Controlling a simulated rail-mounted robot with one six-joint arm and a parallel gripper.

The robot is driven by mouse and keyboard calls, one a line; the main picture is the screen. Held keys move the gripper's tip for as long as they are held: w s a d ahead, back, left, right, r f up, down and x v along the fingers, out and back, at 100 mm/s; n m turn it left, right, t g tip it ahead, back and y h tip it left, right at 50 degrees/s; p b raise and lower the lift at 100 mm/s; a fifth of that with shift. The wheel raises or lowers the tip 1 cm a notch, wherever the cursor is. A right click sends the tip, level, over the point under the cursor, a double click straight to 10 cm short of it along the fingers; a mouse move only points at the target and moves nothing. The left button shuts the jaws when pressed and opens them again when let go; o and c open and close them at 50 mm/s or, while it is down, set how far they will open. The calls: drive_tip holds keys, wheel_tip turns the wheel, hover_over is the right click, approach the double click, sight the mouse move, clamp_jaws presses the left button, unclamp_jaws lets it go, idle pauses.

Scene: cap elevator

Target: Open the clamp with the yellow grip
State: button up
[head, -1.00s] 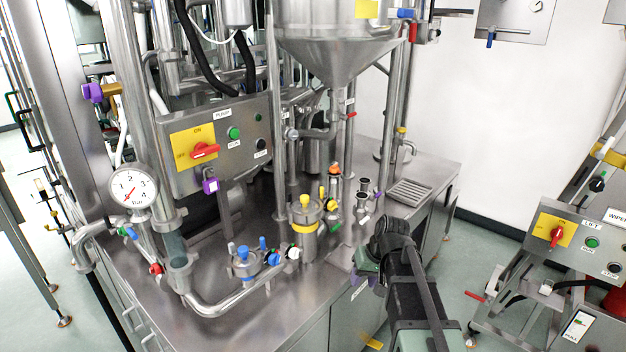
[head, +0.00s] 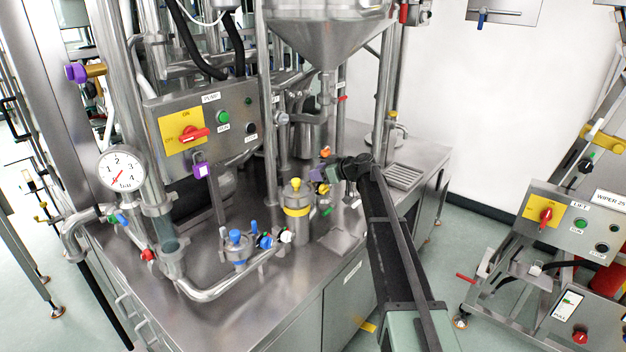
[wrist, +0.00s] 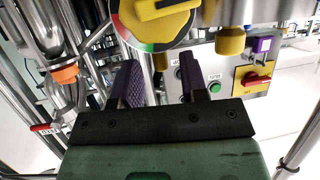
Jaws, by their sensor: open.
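My gripper (head: 326,172) reaches over the bench from the right, close to the small pipe fittings behind the yellow-banded canister. In the wrist view its two dark purple fingers (wrist: 160,80) are apart with nothing between them. A yellow, round-faced part (wrist: 150,22) with a dark bar and a red and green rim is at the top of the wrist view, just beyond the fingertips. A small yellow piece (head: 322,188) shows by the gripper in the head view. I cannot tell for certain which yellow part is the clamp's grip; the gripper hides some fittings.
The canister (head: 297,208) with a yellow knob stands left of the gripper. A blue-knobbed valve group (head: 238,248) is further left. An orange knob (wrist: 65,74) is left of the fingers. The pump panel (head: 205,130) and hopper (head: 330,40) are behind.

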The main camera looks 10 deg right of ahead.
drive_tip(key=x, duration=0.2)
drive_tip(key=shift+w+a+f, duration=0.15)
drive_tip(key=shift+a, duration=0.05)
clamp_jaws()
drive_tip(key=shift+d, duration=0.15)
